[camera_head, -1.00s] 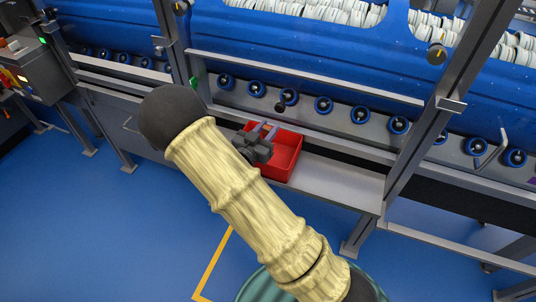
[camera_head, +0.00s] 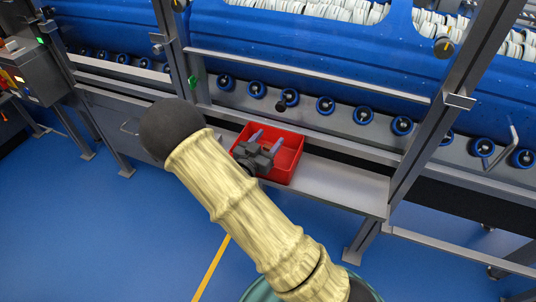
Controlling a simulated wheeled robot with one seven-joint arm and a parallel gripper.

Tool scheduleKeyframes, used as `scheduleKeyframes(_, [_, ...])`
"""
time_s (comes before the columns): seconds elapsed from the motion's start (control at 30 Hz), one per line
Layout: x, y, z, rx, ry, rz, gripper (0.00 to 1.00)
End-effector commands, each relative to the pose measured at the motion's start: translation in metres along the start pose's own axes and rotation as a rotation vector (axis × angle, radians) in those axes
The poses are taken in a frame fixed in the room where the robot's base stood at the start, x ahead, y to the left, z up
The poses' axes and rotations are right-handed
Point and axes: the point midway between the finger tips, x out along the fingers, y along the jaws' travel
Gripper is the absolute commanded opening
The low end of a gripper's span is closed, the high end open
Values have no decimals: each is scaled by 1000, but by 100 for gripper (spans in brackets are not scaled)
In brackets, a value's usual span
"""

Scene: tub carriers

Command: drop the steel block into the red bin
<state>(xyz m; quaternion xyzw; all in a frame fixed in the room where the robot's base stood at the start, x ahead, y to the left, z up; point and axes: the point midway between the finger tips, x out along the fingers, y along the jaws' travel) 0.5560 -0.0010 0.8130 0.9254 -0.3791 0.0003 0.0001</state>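The red bin (camera_head: 289,168) sits on the grey shelf ledge of the machine, right of my arm. My gripper (camera_head: 267,142) is over the bin, its two pale fingers spread apart with a clear gap between them. The gripper's dark body covers the bin's left part. No steel block can be made out in the view. The part of the bin's floor that shows, on the right, looks empty; the rest is hidden behind my gripper.
The grey ledge (camera_head: 345,186) is bare to the right of the bin. A metal upright post (camera_head: 430,140) stands further right. A row of blue rollers (camera_head: 325,105) runs behind the bin. The blue floor in front is open.

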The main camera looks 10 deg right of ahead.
Motion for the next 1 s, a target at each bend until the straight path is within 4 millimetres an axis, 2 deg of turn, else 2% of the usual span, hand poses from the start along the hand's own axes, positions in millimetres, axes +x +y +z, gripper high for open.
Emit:
scheduleKeyframes(0.27, [-2, 0, 0, 0, -1, -1, 54])
scheduleKeyframes(0.43, [-19, -1, 0, -1, -3, -3, 54])
scheduleKeyframes(1.0, [-130, -2, 0, -1, -2, -6, 54])
